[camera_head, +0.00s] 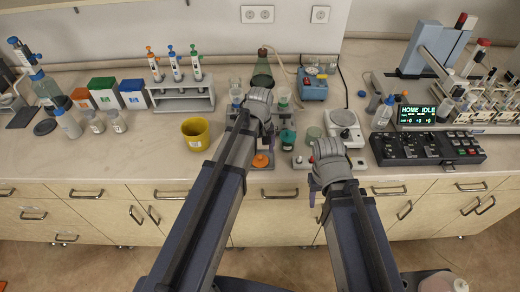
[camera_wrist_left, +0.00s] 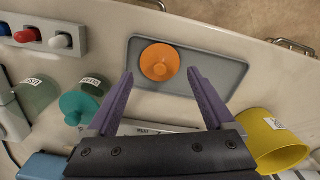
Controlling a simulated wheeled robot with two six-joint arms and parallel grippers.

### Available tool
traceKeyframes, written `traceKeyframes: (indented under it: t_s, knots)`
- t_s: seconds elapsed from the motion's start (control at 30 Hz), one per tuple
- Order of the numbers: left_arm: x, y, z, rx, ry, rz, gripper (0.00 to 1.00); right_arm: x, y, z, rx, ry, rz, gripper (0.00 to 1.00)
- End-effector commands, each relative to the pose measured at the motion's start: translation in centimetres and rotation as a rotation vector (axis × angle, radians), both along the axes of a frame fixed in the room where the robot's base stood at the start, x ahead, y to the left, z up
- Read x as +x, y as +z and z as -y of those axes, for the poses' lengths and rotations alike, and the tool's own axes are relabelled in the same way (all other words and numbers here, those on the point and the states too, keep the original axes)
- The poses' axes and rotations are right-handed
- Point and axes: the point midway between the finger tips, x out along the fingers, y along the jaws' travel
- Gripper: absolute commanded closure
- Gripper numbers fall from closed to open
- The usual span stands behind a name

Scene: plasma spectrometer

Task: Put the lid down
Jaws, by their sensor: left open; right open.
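An orange round lid (camera_wrist_left: 160,62) lies flat on a grey rectangular tray (camera_wrist_left: 215,75) in the left wrist view. In the head view the orange lid (camera_head: 261,161) shows just below my left gripper (camera_head: 258,105), near the counter's front. In the left wrist view my left gripper (camera_wrist_left: 157,85) is open and empty, its purple fingers pointing toward the lid with a gap between them. My right gripper (camera_head: 318,190) is at the counter's front edge; its fingers are partly hidden by its own wrist.
A teal-capped jar (camera_wrist_left: 80,105) and a yellow cup (camera_wrist_left: 270,140) stand on either side. A scale (camera_head: 343,122) is behind my right gripper. Pipettes on a rack (camera_head: 185,100) and coloured boxes stand at the left. A black control panel (camera_head: 425,148) is at the right.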

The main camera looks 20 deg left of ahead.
Motion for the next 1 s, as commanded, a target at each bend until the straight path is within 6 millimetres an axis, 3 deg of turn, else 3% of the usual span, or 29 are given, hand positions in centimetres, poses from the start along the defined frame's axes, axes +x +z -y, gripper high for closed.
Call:
traceKeyframes:
  t_s: [0.03, 0.4, 0.57, 0.77, 0.87, 1.0]
  knots:
    - [0.0, 1.6, 0.0, 0.000, 0.000, 0.000, 0.13, 0.0, 1.6, 0.0, 0.000, 0.000, 0.000, 0.50]
    - [0.0, 7.0, 0.0, 0.000, 0.000, 0.000, 0.13, 0.0, 7.0, 0.0, 0.000, 0.002, 0.000, 0.50]
    - [0.0, 8.3, 0.0, 0.000, 0.000, 0.000, 0.13, 0.0, 8.3, 0.0, 0.000, 0.003, 0.000, 0.50]
    - [-0.2, 8.4, 0.2, 0.001, -0.008, -0.001, 0.13, 0.0, 8.4, 0.0, 0.000, 0.003, 0.000, 0.50]
    - [-2.2, 8.3, 2.0, 0.011, -0.118, -0.007, 0.13, 0.0, 8.3, 0.0, 0.000, 0.003, 0.000, 0.50]
    - [-7.6, 8.4, 6.3, 0.043, -0.445, -0.030, 0.13, 0.0, 8.3, 0.0, 0.000, 0.002, 0.000, 0.50]
